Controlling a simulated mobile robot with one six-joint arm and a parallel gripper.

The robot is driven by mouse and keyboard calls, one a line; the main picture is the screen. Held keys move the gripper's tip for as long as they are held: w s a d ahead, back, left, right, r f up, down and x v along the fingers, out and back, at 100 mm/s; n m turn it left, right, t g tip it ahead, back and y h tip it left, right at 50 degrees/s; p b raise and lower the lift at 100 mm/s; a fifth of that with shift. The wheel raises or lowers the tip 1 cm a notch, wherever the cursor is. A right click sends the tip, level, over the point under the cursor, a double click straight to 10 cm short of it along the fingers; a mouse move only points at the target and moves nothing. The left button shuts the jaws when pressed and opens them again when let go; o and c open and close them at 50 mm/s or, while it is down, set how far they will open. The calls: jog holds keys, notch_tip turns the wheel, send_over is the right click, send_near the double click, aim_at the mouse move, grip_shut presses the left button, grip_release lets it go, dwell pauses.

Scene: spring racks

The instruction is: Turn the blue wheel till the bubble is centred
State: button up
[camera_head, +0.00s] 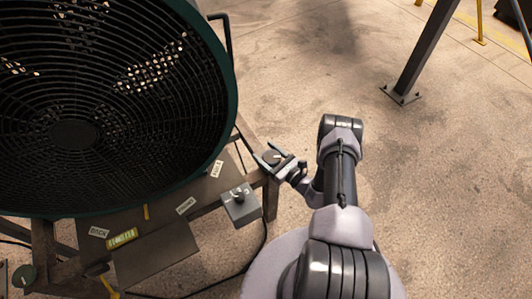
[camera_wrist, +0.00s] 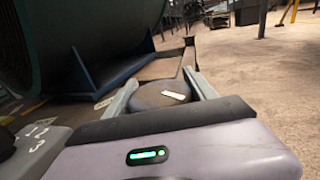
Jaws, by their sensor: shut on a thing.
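My gripper (camera_head: 276,161) is at the front right corner of the fan's stand. It is shut on a round dark grey wheel (camera_wrist: 158,96), with one finger on each side of it. The wheel has a pale pointer mark on top. It looks grey rather than clearly blue, and its top also shows in the head view (camera_head: 271,156). A yellow-green strip (camera_head: 122,238), which looks like the level vial, lies on the stand's front plate. Its bubble is too small to make out.
A large fan drum (camera_head: 75,132) with a grille fills the upper left. A grey switch box (camera_head: 240,206) with a knob hangs on the stand's front edge, close to my arm. White labels mark the stand. The floor at right is clear up to a dark post (camera_head: 425,50).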

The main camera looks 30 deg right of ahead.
jog(key=shift+h, duration=0.3)
jog(key=shift+d+m+t+h+p, duration=0.15)
jog(key=shift+m+t+h+p, duration=0.3)
jog(key=shift+m+h, duration=0.65)
jog(key=m+h, duration=0.2)
jog(key=h, duration=0.1)
jog(key=shift+d+h+p, duration=0.3)
jog(key=shift+p, duration=0.05)
jog(key=h, duration=0.1)
jog(key=m+h, duration=0.1)
jog(key=m+h+b, duration=0.1)
jog(key=shift+d+f+g, duration=0.15)
jog(key=shift+d+g, duration=0.1)
jog(key=shift+g, duration=0.1)
jog(key=shift+s+d+m+g+h+b, duration=0.2)
jog(key=shift+m+h+b, duration=0.3)
jog(key=shift+h, duration=0.35)
jog(key=shift+w+d+m+g+h+b, duration=0.1)
jog(key=shift+m+g+h+b, duration=0.2)
jog(key=shift+m+h, duration=0.45)
jog(key=o, duration=1.4)
